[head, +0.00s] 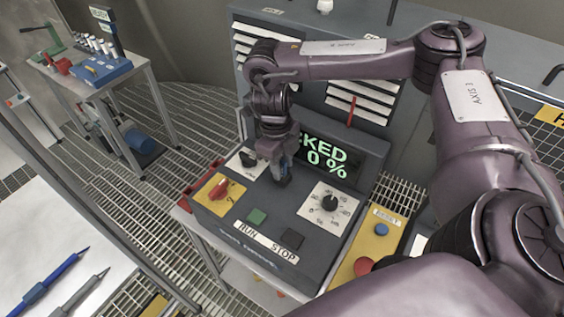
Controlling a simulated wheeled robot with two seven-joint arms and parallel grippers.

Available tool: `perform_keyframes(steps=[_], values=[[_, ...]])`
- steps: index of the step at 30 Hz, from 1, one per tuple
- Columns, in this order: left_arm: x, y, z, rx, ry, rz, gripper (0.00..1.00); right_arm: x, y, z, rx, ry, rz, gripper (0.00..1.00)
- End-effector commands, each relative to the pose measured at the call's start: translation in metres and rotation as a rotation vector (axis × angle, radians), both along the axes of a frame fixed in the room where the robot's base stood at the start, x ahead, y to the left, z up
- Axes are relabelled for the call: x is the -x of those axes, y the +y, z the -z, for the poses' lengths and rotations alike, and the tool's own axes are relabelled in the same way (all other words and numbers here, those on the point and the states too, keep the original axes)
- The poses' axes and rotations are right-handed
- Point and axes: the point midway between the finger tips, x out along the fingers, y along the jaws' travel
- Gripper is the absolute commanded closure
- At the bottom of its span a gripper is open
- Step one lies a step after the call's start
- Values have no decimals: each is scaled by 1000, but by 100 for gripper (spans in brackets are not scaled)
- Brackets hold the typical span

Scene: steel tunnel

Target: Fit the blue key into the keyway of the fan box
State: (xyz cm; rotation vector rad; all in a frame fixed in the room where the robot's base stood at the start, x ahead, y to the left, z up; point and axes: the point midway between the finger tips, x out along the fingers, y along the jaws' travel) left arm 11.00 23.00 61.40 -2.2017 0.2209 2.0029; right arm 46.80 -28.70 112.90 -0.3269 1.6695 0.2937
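The fan box (292,208) is a dark grey sloped console in the middle of the head view. Its screen (326,155) shows green text, partly hidden, ending in "CKED" and "0 %". My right gripper (283,181) points down at the panel between the screen and the buttons, touching or just above it. The fingertips are small and dark, so I cannot tell whether they are open or shut. No keyway shows clearly; the gripper covers part of the panel. My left gripper is not in view.
The panel carries a red switch (222,189), a black dial (330,203), a green button (257,216) and a dark button (293,239). A yellow control panel (384,245) stands at right. A grey vented cabinet (400,115) stands behind. A white table (50,225) with pens is at left.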

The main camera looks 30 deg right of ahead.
Motion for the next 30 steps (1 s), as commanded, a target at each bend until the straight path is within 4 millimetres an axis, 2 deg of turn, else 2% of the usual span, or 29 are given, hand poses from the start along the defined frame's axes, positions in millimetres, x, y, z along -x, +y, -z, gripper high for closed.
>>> perform_keyframes(steps=[8, 21, 27, 30], values=[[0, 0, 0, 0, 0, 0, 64, -3, 1, -17, 1, -5, -3, 66], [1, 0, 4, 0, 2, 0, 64, -11, 4, -91, 2, -6, -3, 66], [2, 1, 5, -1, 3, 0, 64, -13, 5, -115, 2, -3, -1, 66], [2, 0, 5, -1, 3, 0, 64, -14, 5, -120, 1, -1, 0, 66]])
